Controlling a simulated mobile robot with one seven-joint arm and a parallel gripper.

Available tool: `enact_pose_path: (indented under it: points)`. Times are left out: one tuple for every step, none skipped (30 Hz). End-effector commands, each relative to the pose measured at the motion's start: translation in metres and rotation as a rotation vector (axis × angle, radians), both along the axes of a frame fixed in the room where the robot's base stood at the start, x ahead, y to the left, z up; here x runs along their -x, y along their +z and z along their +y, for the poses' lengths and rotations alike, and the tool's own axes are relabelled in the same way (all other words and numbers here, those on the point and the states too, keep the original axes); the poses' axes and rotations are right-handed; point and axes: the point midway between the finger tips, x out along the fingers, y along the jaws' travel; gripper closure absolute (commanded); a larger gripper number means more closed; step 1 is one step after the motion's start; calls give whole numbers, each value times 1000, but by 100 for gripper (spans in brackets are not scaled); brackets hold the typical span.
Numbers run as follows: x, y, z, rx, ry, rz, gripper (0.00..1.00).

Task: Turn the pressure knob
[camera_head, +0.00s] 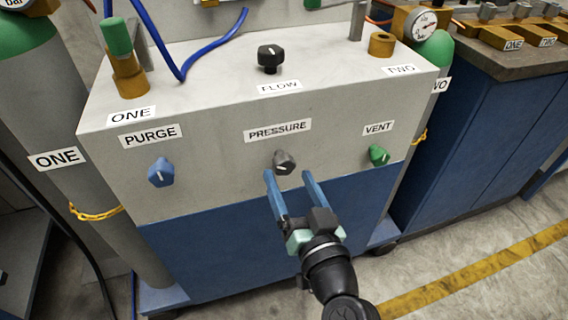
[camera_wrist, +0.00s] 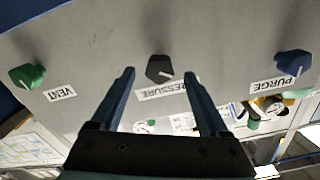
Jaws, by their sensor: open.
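The pressure knob (camera_head: 284,162) is dark grey with a pale pointer line and sits on the grey front panel under the PRESSURE label (camera_head: 277,130). In the wrist view the knob (camera_wrist: 159,68) is ahead of my gripper, centred between the fingers and a little beyond their tips. My gripper (camera_head: 289,176) is open, with its two blue fingers pointing at the panel just below the knob in the head view. The fingers also show in the wrist view (camera_wrist: 159,75). Nothing is between them, and I see no contact with the knob.
A blue PURGE knob (camera_head: 161,172) is to the left and a green VENT knob (camera_head: 378,155) to the right. A black FLOW knob (camera_head: 270,58) stands on the cabinet top. Gas cylinders (camera_head: 40,110) flank the cabinet. The floor in front (camera_head: 450,240) is clear.

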Motion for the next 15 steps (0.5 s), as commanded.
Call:
enact_pose_path:
  points:
    - [-10,1,4,3,3,-1,22]
    - [-14,0,5,2,2,-1,22]
    - [-20,1,7,3,2,-2,22]
    - [-24,0,8,2,1,0,22]
    - [-27,0,9,2,1,0,22]
    - [-31,0,10,2,1,-1,22]
    - [-33,0,11,1,0,0,22]
    - [-35,0,11,1,0,0,22]
    - [-38,0,12,1,0,0,22]
    - [-39,0,13,1,0,0,22]
    - [-40,0,13,1,0,1,22]
    - [-40,0,13,1,0,1,22]
    - [-41,0,13,1,-1,1,22]
    - [-41,0,13,1,-1,1,22]
    - [-41,0,13,1,-1,1,22]
